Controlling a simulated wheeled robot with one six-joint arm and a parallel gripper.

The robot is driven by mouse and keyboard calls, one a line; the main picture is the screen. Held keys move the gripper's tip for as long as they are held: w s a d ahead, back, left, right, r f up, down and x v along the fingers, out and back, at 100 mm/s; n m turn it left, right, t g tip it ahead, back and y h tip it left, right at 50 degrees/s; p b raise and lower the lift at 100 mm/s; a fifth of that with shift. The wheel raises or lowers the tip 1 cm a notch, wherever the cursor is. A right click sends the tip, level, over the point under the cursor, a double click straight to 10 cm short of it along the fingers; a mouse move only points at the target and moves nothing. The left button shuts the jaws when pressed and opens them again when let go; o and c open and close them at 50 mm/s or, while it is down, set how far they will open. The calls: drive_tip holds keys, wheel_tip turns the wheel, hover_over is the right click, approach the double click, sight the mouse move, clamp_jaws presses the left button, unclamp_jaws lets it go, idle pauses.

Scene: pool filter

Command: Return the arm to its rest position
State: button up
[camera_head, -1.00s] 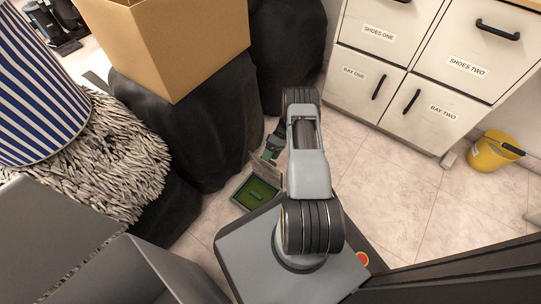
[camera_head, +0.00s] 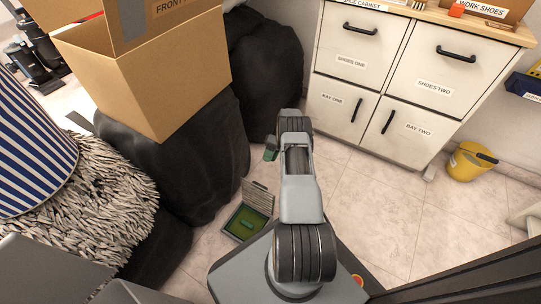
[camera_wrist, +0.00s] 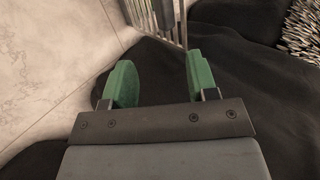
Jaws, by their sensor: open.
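My gripper (camera_wrist: 158,85) shows in the wrist view with its two green fingers apart and nothing between them. Behind the fingers are black cloth-like surface, pale tile floor and a grey slatted edge at the top. In the head view my gripper (camera_head: 270,150) is a small green shape just left of my arm, mostly hidden behind it. My arm reaches forward over the floor from my base.
An open box with a green inside (camera_head: 243,222) lies on the floor left of my base. Black bags (camera_head: 190,150) and a cardboard box (camera_head: 165,85) stand left. A white cabinet (camera_head: 390,90) and yellow bucket (camera_head: 466,163) stand right. Floor between is clear.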

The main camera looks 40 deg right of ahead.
drive_tip(key=shift+w+d+r, duration=0.1)
drive_tip(key=shift+d+r, duration=0.05)
drive_tip(key=shift+r, duration=0.05)
idle(0.5)
drive_tip(key=a+r+m+t+h+p, duration=0.15)
drive_tip(key=a+r+p, duration=0.35)
drive_tip(key=r, duration=0.9)
drive_tip(key=w+a+r+h+p, duration=0.1)
drive_tip(key=a+r+h+p, duration=0.15)
drive_tip(key=r+p, duration=0.85)
drive_tip(key=a+r+m+h+p, duration=0.1)
drive_tip(key=a+r+p, duration=0.25)
drive_tip(key=r, duration=1.45)
drive_tip(key=s+a+r+t+h+p, duration=0.1)
drive_tip(key=s+a+r+p, duration=0.3)
drive_tip(key=r, duration=0.6)
drive_tip(key=s+a+r+m+t+h+p, duration=0.1)
drive_tip(key=s+a+r+p, duration=0.3)
drive_tip(key=s+r+p, duration=0.5)
drive_tip(key=s+a+r+m+t+h+p, duration=0.1)
drive_tip(key=s+a+r+t+p, duration=0.2)
drive_tip(key=r, duration=0.8)
drive_tip(key=s+a+p, duration=0.2)
drive_tip(key=s+p, duration=0.1)
drive_tip(key=p, duration=0.1)
drive_tip(key=shift+s+r+t+h, duration=0.15)
drive_tip(key=shift+r+t+h, duration=0.1)
drive_tip(key=shift+t+h, duration=0.1)
drive_tip(key=shift+c, duration=0.4)
